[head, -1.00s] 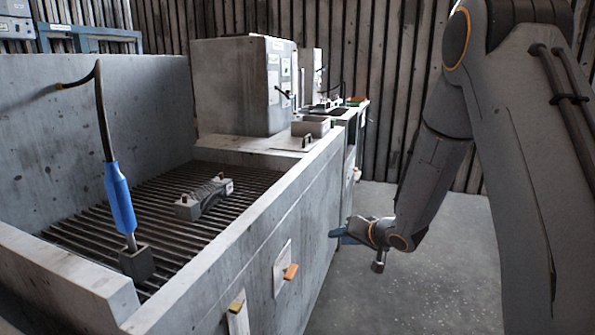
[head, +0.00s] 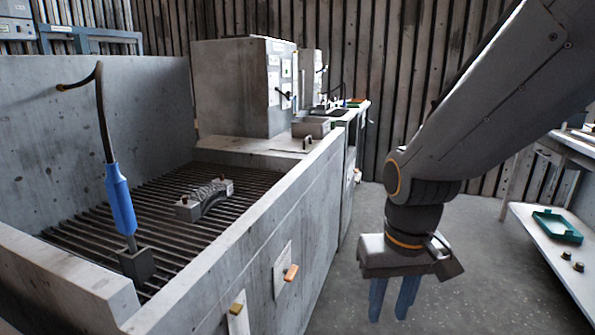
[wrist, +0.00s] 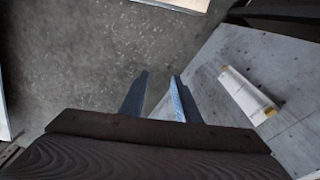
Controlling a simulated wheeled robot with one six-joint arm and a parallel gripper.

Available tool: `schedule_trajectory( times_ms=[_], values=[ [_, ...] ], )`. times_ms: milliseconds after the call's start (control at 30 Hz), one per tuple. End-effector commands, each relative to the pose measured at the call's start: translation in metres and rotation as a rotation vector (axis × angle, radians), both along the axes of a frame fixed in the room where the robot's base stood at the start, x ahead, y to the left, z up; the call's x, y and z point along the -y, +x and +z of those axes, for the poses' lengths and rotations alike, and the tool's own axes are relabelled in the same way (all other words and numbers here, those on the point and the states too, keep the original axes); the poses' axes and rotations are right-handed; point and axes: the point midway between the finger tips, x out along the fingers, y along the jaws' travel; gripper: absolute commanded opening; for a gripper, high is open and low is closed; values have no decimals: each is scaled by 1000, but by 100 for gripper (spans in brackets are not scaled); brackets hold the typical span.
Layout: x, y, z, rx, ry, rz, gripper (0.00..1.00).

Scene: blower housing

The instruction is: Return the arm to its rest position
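My gripper (head: 392,300) hangs fingers-down over the open floor, to the right of the concrete basin. Its two blue fingers stand a little apart with nothing between them. The wrist view also shows the empty gripper (wrist: 158,90), its fingers spaced apart above the floor and the basin's side. My arm comes in from the upper right of the head view and bends down at the wrist.
The basin (head: 250,210) has a slatted grate holding a grey metal part (head: 204,198). A blue-handled tool (head: 120,200) stands at its left. A shelf (head: 545,240) with a green tray (head: 557,226) stands at right.

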Motion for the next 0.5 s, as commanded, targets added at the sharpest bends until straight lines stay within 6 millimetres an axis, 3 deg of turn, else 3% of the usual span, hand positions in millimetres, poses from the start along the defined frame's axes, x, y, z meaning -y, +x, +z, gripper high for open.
schedule_trajectory(
  times_ms=[167, 500],
  values=[
    [-14, -45, 8, -89, 39, 55, 29],
    [0, -45, 29, -95, 28, 20, 29]
  ],
)
